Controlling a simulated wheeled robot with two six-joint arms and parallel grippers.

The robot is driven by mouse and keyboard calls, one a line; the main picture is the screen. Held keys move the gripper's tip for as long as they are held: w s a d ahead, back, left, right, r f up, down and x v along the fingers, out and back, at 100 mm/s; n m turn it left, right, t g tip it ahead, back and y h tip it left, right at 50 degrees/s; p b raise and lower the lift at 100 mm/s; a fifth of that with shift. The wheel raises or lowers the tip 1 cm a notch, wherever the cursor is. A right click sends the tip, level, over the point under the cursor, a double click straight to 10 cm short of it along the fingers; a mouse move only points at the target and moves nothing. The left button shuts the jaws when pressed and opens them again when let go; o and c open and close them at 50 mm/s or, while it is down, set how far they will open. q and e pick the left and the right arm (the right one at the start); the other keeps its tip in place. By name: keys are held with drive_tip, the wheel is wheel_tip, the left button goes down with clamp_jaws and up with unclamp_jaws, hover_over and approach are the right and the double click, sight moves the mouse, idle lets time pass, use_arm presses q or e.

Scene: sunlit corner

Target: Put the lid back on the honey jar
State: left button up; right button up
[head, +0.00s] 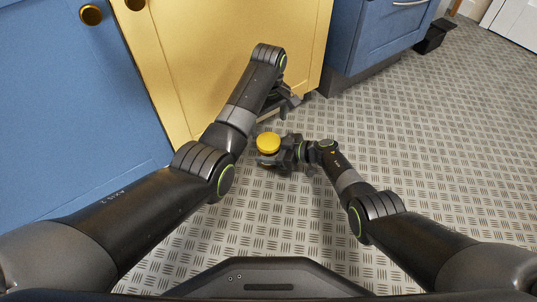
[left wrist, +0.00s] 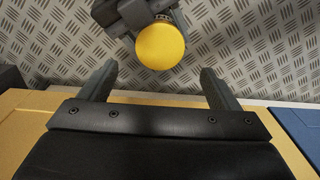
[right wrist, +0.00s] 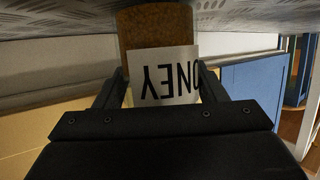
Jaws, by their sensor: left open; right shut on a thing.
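The honey jar (right wrist: 160,32) is amber with a white label reading HONEY, upside down in the right wrist view. My right gripper (head: 274,155) is shut on it across the label, holding it above the floor. A round yellow lid (head: 268,142) covers the jar's top in the head view; it also shows from above in the left wrist view (left wrist: 160,46). I cannot tell how tightly it sits. My left gripper (head: 287,106) is open and empty, a little apart from the lid on the cabinet side. In the left wrist view its fingers (left wrist: 158,72) point toward the lid.
A yellow cabinet (head: 185,60) stands close behind my left arm, with a blue cabinet (head: 70,110) at left and another blue one (head: 372,35) at back right. A small black bin (head: 432,38) stands beyond. The patterned metal floor (head: 440,140) is clear at right.

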sight(269, 141)
use_arm(q)
drive_tip(key=shift+f, duration=4)
drive_tip(key=c, duration=1)
drive_tip(key=shift+m, duration=1.7)
drive_tip(key=o, duration=1.1)
